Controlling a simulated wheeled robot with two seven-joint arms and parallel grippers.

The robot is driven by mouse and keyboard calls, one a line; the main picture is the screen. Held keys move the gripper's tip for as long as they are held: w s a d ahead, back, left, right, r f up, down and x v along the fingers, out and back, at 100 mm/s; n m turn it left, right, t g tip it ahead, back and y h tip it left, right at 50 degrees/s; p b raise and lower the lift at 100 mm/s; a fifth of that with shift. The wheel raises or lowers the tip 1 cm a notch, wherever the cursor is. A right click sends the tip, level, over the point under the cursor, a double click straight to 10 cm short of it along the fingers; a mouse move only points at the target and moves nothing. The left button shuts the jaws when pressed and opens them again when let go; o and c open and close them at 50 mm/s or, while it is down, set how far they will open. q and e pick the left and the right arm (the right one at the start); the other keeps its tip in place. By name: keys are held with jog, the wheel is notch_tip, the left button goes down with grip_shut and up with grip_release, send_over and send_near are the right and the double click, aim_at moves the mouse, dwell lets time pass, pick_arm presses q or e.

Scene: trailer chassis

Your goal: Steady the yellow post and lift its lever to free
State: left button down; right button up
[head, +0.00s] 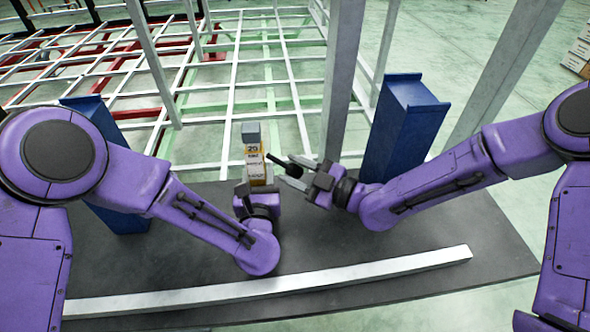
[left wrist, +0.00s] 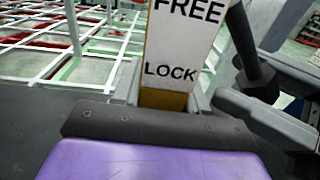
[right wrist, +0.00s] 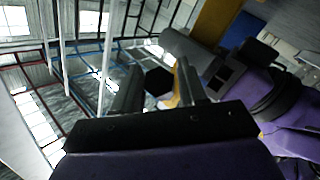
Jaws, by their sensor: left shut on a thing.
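The yellow post (head: 257,172) stands upright with a grey top and a white label. In the left wrist view its label (left wrist: 180,40) reads FREE above LOCK. My left gripper (head: 258,188) is shut on the post below the label. The black lever (head: 278,159) sticks out from the post's right side; in the left wrist view the lever (left wrist: 243,40) slants down, its end near LOCK height. My right gripper (head: 300,175) is open at the lever's end. In the right wrist view the lever's hexagonal end (right wrist: 158,82) shows between its fingers; contact is unclear.
Blue pillars (head: 404,125) stand on both sides of the dark platform (head: 340,255). A grey upright (head: 342,85) rises just behind my right gripper. A pale bar (head: 280,285) lies along the front. A white lattice frame (head: 215,100) fills the back.

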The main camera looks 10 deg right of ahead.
grip_shut()
